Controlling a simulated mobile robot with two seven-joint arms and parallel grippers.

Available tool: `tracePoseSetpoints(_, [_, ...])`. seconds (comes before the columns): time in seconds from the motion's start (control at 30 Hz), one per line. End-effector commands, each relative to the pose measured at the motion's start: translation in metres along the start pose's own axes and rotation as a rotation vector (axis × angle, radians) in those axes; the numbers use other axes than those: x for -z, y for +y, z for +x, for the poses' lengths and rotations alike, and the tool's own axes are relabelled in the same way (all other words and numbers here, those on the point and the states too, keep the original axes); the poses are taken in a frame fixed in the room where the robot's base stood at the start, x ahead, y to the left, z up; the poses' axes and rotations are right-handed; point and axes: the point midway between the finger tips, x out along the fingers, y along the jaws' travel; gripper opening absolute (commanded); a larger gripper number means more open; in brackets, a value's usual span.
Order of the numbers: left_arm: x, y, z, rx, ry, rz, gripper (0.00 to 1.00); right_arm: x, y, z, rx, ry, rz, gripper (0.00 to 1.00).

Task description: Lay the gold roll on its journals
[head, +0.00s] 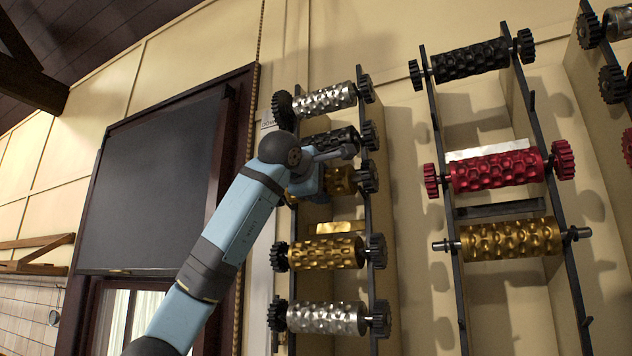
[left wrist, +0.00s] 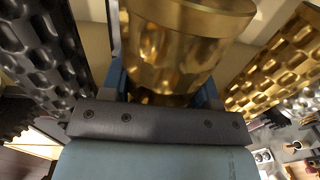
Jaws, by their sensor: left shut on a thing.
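My left gripper (head: 322,178) is at the left rack (head: 371,215) in the head view, with my arm covering part of the slot. In the left wrist view the gripper (left wrist: 163,92) is shut on a smooth-ended gold roll (left wrist: 170,50), one finger on each side. In the head view this gold roll (head: 342,182) shows partly behind the gripper, between the black roll above and another gold roll below. A dark gear shows at its right end. Whether its journals rest in the rack is hidden. My right gripper is not in view.
A black roll (head: 332,139) and silver roll (head: 328,99) sit above; a gold roll (head: 326,253) and silver roll (head: 326,318) sit below. The right rack holds black (head: 468,61), red (head: 497,170) and gold (head: 510,240) rolls. A dark panel (head: 160,185) stands left.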

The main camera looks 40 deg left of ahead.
Motion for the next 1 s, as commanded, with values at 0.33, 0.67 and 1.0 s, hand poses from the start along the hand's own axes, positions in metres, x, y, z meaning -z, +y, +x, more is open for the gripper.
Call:
tracePoseSetpoints(0.33, [0.000,-0.005,0.022,-0.004,-0.001,-0.001,0.00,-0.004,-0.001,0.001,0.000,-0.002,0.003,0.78])
tracePoseSetpoints(0.67, [0.000,-0.016,0.024,-0.004,-0.001,-0.001,0.00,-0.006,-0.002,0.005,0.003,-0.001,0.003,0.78])
tracePoseSetpoints(1.0, [0.000,-0.017,0.024,-0.004,-0.001,-0.001,0.00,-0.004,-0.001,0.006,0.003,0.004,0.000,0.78])
